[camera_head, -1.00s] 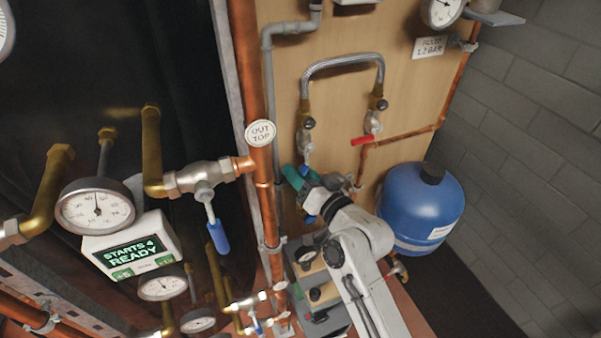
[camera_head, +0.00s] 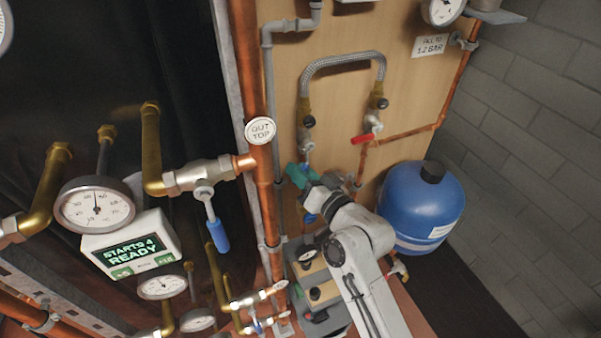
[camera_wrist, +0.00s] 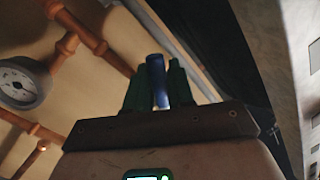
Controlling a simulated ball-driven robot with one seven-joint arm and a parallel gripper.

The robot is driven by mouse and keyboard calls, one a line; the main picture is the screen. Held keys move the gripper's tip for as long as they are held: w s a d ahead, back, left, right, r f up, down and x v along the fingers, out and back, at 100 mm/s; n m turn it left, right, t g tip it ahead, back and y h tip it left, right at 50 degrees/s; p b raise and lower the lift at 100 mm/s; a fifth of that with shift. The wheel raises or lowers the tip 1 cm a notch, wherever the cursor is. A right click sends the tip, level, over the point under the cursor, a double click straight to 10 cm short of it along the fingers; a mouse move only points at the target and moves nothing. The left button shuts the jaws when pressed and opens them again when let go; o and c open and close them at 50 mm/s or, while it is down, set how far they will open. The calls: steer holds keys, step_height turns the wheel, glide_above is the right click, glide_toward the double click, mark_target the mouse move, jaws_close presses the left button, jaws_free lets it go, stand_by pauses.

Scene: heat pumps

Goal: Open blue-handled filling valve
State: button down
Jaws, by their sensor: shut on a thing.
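The blue-handled filling valve (camera_head: 308,146) is on the wooden board, below the left end of the braided hose loop. Its blue handle (camera_wrist: 156,80) stands between the green fingers of my gripper (camera_wrist: 155,88) in the wrist view. My gripper (camera_head: 303,174) is shut on this handle, just below the valve body in the head view. The fingers hide most of the handle there. The wrist view does not show the valve body clearly.
A red-handled valve (camera_head: 370,129) sits close to the right, under the hose (camera_head: 343,60). A blue vessel (camera_head: 420,207) stands right of my arm. A copper pipe (camera_head: 262,190) runs upright at the left. Another blue lever (camera_head: 217,233) hangs further left.

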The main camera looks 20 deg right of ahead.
steer(key=shift+d+f+n+g+h+b, duration=0.2)
steer(key=shift+d+n+b, duration=0.3)
steer(key=shift+n+b, duration=0.35)
steer(key=shift+d+f+n+g+h+b, duration=0.1)
steer(key=shift+d+n+g+b, duration=0.15)
steer(key=shift+d+n+b, duration=0.55)
steer(key=shift+d+f+n+g+h+b, duration=0.2)
steer(key=shift+n+b, duration=0.25)
steer(key=shift+n, duration=0.7)
steer(key=shift+d, duration=0.15)
steer(key=c, duration=1.1)
jaws_free()
steer(key=b+v, duration=0.1)
steer(key=v, duration=0.9)
steer(key=shift+s, duration=0.35)
steer(key=shift+d, duration=0.1)
